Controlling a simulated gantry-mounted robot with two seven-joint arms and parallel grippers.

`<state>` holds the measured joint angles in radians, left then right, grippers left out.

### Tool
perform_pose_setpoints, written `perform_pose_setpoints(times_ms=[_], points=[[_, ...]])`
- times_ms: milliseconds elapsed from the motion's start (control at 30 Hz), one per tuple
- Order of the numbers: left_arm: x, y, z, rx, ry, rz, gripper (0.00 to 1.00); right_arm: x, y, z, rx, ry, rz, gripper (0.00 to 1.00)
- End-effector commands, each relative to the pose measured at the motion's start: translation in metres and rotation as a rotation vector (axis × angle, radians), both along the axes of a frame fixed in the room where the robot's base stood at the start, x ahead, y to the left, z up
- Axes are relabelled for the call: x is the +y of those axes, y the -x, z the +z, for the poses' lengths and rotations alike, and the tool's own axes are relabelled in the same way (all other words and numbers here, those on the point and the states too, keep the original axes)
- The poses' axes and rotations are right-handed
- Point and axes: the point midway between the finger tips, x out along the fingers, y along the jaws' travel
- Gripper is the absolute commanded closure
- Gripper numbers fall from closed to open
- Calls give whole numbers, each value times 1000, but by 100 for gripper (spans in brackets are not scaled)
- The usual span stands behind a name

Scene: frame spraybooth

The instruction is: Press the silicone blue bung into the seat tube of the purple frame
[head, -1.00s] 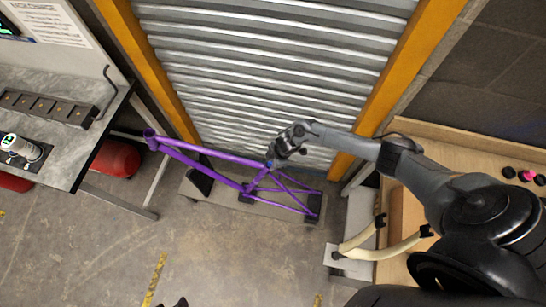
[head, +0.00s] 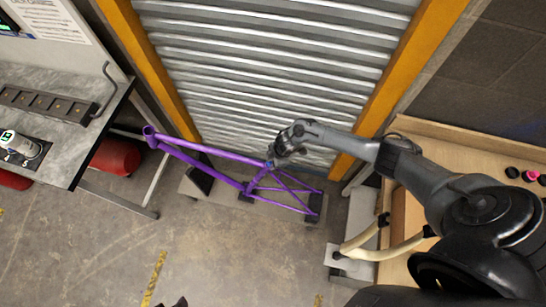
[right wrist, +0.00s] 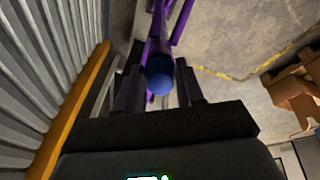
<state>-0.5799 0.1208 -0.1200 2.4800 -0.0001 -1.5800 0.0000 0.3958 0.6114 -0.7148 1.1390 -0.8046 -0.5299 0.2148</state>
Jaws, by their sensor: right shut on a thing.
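The purple frame (head: 196,148) lies along the foot of the shutter, its head tube to the left and its rear triangle to the right. My right gripper (head: 271,164) is at the top of its seat tube. In the right wrist view, the blue bung (right wrist: 160,76) sits between the two dark fingers of my right gripper (right wrist: 160,90), in line with the purple tube (right wrist: 157,42) behind it. The gripper is shut on the bung. The bung hides the tube mouth, so I cannot tell how deep it sits.
The frame rests on dark supports on a low grey board (head: 228,202). A ribbed metal shutter (head: 260,70) with orange posts stands close behind. A grey workbench (head: 60,150) is at left, with red cylinders (head: 118,157) below. A wooden bench (head: 470,145) is at right. The front floor is clear.

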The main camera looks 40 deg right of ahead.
Motion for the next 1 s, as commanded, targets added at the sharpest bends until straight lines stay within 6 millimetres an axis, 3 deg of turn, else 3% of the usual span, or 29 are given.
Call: perform_pose_setpoints(times_ms=[367, 400, 567, 1000], points=[[-2, 0, -8, 0, 8, 5, 50, 1, -2, -9, -1, 0, 0, 91], [-2, 0, -7, 0, 7, 5, 50, 1, -2, -8, -1, 0, 0, 58], [-1, 0, -7, 1, 5, 4, 50, 1, -2, -8, 0, 0, 0, 34], [1, 0, -4, 0, -5, -4, 50, 0, 0, 1, 0, 0, 0, 33]])
